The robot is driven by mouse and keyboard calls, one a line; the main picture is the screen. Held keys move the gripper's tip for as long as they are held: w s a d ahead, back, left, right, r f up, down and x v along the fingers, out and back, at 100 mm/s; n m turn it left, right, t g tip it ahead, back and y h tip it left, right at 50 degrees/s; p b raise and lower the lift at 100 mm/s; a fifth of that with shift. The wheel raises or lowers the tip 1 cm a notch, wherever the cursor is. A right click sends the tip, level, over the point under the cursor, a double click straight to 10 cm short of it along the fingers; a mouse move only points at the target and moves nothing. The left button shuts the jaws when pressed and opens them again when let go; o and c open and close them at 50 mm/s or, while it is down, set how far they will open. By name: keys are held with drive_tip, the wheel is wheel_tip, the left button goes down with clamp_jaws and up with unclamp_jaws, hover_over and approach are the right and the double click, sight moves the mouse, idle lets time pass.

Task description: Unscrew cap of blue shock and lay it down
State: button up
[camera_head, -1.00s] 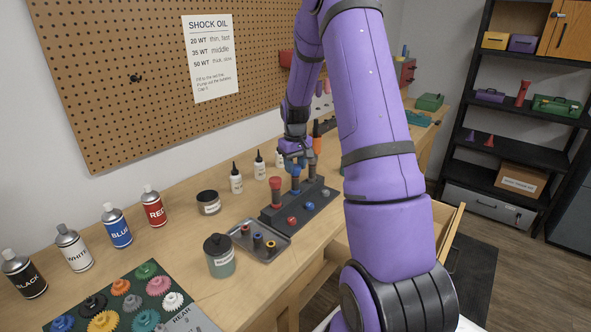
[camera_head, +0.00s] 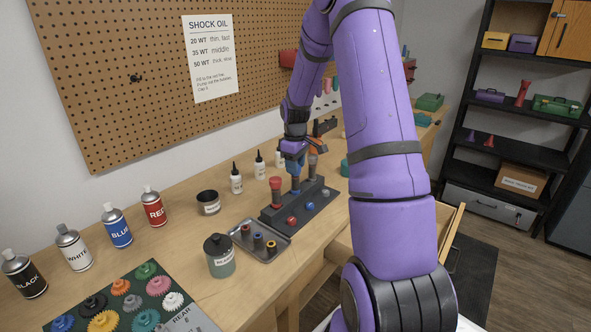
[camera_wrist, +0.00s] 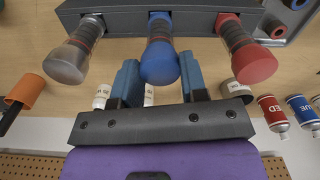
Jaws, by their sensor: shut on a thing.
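The blue shock (camera_head: 296,183) stands upright in the dark holder (camera_head: 322,202), between a red shock (camera_head: 276,188) and a grey shock (camera_head: 312,165). In the wrist view its blue cap (camera_wrist: 160,64) lies between the two blue fingers of my gripper (camera_wrist: 159,68), which is shut on it. The red cap (camera_wrist: 254,64) and grey cap (camera_wrist: 66,64) are on either side, clear of the fingers. In the head view my gripper (camera_head: 292,158) is over the blue shock and partly hides its top. The cap looks in line with its shock; I cannot see any gap.
A metal tray (camera_head: 273,252) with several small coloured parts is in front of the holder. White oil bottles (camera_head: 236,180) are behind. Bare bench lies between the jars and the spray cans.

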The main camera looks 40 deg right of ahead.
drive_tip(key=n, duration=0.4)
idle(0.3)
drive_tip(key=shift+n, duration=2.2)
drive_tip(key=n, duration=0.4)
drive_tip(key=o, duration=1)
